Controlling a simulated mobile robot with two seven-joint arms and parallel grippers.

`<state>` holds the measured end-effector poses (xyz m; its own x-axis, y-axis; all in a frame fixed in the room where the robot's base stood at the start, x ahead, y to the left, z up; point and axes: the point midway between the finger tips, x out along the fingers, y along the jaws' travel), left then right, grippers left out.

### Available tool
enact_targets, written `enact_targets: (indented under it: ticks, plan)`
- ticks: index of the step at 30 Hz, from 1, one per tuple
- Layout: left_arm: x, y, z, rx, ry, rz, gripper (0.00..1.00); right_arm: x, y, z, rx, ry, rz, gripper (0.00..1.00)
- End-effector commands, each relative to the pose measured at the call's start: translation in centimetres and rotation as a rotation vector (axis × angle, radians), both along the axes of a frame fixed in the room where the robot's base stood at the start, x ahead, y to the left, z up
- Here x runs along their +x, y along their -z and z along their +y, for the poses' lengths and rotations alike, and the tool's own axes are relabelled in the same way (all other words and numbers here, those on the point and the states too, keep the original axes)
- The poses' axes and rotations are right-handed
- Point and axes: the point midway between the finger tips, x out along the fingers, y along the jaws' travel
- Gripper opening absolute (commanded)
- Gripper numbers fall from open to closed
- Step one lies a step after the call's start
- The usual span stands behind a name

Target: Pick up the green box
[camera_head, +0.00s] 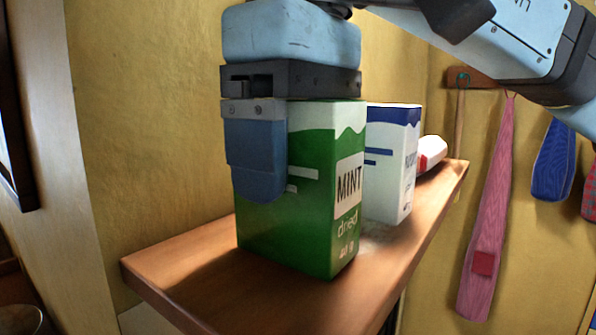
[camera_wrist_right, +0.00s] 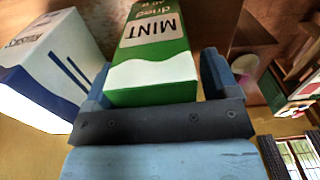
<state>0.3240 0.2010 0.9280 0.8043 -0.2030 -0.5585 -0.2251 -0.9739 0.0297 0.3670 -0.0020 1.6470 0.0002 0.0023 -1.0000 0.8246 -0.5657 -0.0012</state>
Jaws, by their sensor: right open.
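The green box (camera_head: 305,225), with a white top band and a "MINT" label, stands upright on a wooden shelf (camera_head: 210,275). My right gripper (camera_head: 270,180) is over it from above, pointing down. One finger hangs in front of the box's near side; the other is hidden in the head view. In the right wrist view the green box (camera_wrist_right: 150,60) is between the two open fingers (camera_wrist_right: 157,78). The left finger there is close against the box, and a gap shows at the right finger. I cannot tell whether either finger touches. My left gripper is not in view.
A white and blue box (camera_head: 391,165) stands on the shelf just behind the green box, close to one finger in the wrist view. A red and white item (camera_head: 431,154) lies farther back. A yellow wall is on the left; cloths (camera_head: 490,210) hang at right.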

Motion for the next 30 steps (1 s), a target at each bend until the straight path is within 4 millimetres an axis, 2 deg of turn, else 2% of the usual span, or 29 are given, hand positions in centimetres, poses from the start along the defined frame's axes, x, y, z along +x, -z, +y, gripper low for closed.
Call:
enact_targets:
  ticks: [1, 8, 16, 19, 22, 30]
  plan:
    - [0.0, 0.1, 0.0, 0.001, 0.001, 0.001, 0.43, 0.0, 0.0, 0.0, 0.000, 0.000, 0.000, 0.81]
    - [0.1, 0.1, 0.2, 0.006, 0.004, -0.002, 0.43, 0.0, 0.0, 0.0, 0.000, 0.000, 0.000, 0.28]
    - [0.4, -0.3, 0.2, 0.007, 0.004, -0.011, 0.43, 0.0, -0.1, 0.0, -0.001, 0.000, 0.001, 0.27]
    - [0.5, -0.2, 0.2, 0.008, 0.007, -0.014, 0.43, 0.0, -0.7, 0.1, 0.001, 0.000, -0.001, 0.27]
    - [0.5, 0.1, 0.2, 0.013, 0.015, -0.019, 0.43, 0.0, -2.3, 0.1, 0.002, 0.000, 0.000, 0.27]
    - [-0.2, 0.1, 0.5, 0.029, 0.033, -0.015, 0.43, -0.1, -7.9, 0.0, 0.001, 0.002, -0.003, 0.27]
